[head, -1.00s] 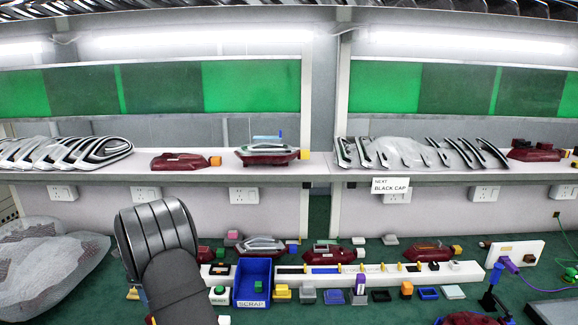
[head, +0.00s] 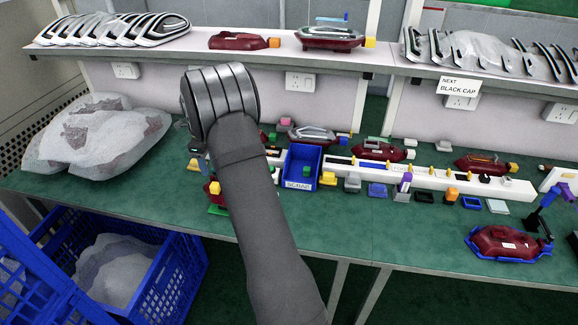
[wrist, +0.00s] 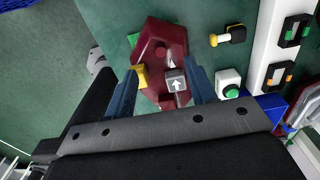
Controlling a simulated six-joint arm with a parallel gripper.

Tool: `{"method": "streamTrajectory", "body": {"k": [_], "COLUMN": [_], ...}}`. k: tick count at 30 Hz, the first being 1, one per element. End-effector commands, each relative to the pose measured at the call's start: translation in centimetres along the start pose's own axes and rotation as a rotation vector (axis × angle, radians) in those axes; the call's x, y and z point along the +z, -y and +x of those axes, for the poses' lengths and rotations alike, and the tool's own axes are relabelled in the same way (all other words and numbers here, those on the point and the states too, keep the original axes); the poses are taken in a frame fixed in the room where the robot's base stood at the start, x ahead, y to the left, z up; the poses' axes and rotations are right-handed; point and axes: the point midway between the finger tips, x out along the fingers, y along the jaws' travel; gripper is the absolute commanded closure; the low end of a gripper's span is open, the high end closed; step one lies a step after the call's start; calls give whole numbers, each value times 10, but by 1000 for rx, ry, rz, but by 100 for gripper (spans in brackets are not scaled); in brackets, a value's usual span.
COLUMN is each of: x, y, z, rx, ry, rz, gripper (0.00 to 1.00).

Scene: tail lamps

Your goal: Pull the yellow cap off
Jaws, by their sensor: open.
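In the wrist view a dark red tail lamp (wrist: 168,38) lies on the green bench below my gripper (wrist: 163,72). A yellow cap (wrist: 140,76) sits at the lamp's left side, close to the left finger. A grey block with a white arrow (wrist: 176,82) is at the lamp's lower part. My gripper is open, with its blue fingers on either side of the lamp's lower end; I cannot tell whether the left finger touches the cap.
A green button box (wrist: 229,86) and a yellow-topped part (wrist: 229,35) stand right of the lamp. The blue scrap bin (head: 301,166) and a white rail (head: 430,178) are farther right. Other red lamps (head: 375,151) line the bench. A blue crate (head: 160,270) stands below the front edge.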

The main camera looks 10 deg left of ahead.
Motion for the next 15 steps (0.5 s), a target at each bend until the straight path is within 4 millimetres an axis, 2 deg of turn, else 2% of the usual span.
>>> {"method": "streamTrajectory", "body": {"k": [9, 12, 15], "x": [-22, -28, -31], "y": [-32, -40, -44], "z": [-96, -114, -120], "rx": [-5, -3, -1], "ry": [4, 2, 1], "rz": [0, 0, 0], "gripper": [49, 49, 49]}}
